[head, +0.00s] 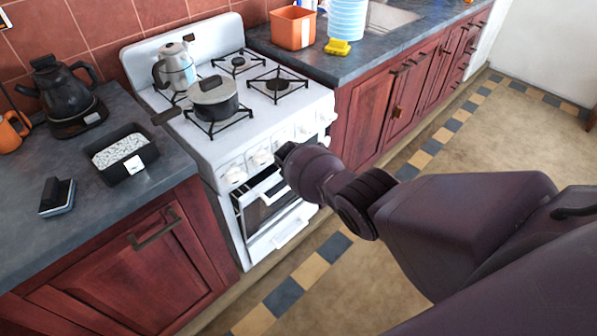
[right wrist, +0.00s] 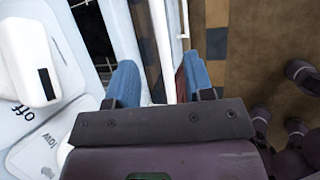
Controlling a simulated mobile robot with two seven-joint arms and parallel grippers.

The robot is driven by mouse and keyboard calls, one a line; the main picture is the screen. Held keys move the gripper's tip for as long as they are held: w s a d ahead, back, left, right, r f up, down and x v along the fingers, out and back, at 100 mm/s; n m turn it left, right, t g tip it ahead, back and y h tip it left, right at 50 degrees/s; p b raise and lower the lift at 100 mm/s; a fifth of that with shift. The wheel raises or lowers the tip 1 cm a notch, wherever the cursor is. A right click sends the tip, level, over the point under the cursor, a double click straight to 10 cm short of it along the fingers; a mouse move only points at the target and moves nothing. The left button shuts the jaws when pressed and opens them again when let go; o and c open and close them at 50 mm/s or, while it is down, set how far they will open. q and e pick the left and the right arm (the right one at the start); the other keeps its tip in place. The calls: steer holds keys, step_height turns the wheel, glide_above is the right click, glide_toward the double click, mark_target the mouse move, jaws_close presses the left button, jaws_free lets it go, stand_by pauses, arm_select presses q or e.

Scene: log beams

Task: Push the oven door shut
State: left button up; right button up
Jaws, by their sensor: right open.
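The white oven (head: 233,140) stands between the counters. Its door (head: 284,204), with a dark window, looks partly open, with a dark gap (head: 240,222) at its left side. My right gripper (head: 283,154) is in front of the control panel, just above the door; its fingertips are hidden in the head view. In the right wrist view my right gripper (right wrist: 160,84) is open, its blue fingers apart. A white upright strip, seemingly the door's edge or handle (right wrist: 174,40), shows between the fingers; contact cannot be told. My left gripper is not in view.
Knobs line the oven front; one knob (right wrist: 28,52) is close left of the gripper in the wrist view. A pot (head: 214,100) and a kettle (head: 178,68) stand on the stove. The floor (head: 480,150) in front is clear.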

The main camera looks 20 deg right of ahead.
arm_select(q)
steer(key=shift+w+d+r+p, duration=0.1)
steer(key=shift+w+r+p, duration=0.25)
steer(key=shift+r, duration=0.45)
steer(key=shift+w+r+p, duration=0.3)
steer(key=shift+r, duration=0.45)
arm_select(e)
steer(key=shift+v, duration=1.15)
steer(key=shift+f, duration=0.1)
steer(key=shift+c, duration=0.2)
